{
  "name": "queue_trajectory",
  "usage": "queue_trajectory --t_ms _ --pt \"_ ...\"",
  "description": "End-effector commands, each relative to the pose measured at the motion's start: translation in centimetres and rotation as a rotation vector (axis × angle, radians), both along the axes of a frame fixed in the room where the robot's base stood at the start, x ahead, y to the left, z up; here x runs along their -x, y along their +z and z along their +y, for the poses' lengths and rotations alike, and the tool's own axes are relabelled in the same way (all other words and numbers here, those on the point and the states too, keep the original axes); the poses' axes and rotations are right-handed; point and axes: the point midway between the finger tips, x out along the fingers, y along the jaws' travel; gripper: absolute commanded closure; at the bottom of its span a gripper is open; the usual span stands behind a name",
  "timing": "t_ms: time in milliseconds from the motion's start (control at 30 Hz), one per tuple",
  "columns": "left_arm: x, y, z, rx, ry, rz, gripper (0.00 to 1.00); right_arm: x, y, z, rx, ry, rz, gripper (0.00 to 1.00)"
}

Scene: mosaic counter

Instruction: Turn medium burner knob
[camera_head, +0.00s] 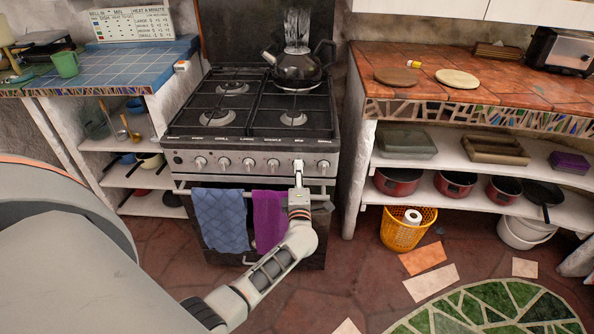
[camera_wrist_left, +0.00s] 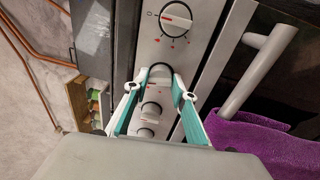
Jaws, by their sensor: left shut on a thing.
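My left gripper (camera_head: 299,168) is at the fifth knob from the left, below a small label that looks like "MED". In the left wrist view my left gripper (camera_wrist_left: 160,84) has its teal and white fingers shut on this medium burner knob (camera_wrist_left: 160,70), with one finger on either side. The fingers hide most of the knob, so its turn angle cannot be read. A neighbouring knob (camera_wrist_left: 176,18) shows above, and others (camera_wrist_left: 151,108) show below. My right gripper is not in view.
A blue towel (camera_head: 219,218) and a purple towel (camera_head: 268,215) hang on the oven handle (camera_wrist_left: 262,70) below the knobs. A black kettle (camera_head: 296,66) stands on the back right burner. Counters flank the stove. The floor in front is open.

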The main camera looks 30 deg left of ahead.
Motion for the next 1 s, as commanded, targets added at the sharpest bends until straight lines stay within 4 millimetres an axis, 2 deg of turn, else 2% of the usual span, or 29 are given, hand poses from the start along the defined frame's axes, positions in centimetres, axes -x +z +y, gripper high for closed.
queue_trajectory --t_ms 400,967,1000 --pt "0.08 -0.25 -0.11 -0.169 -0.002 0.108 0.96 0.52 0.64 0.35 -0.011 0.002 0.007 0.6" --pt "0.14 -0.43 -0.1 -0.197 -0.003 0.127 0.96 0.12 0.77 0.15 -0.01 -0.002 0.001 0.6" --pt "0.14 -0.43 -0.1 -0.197 -0.003 0.127 0.69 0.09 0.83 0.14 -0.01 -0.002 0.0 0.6"
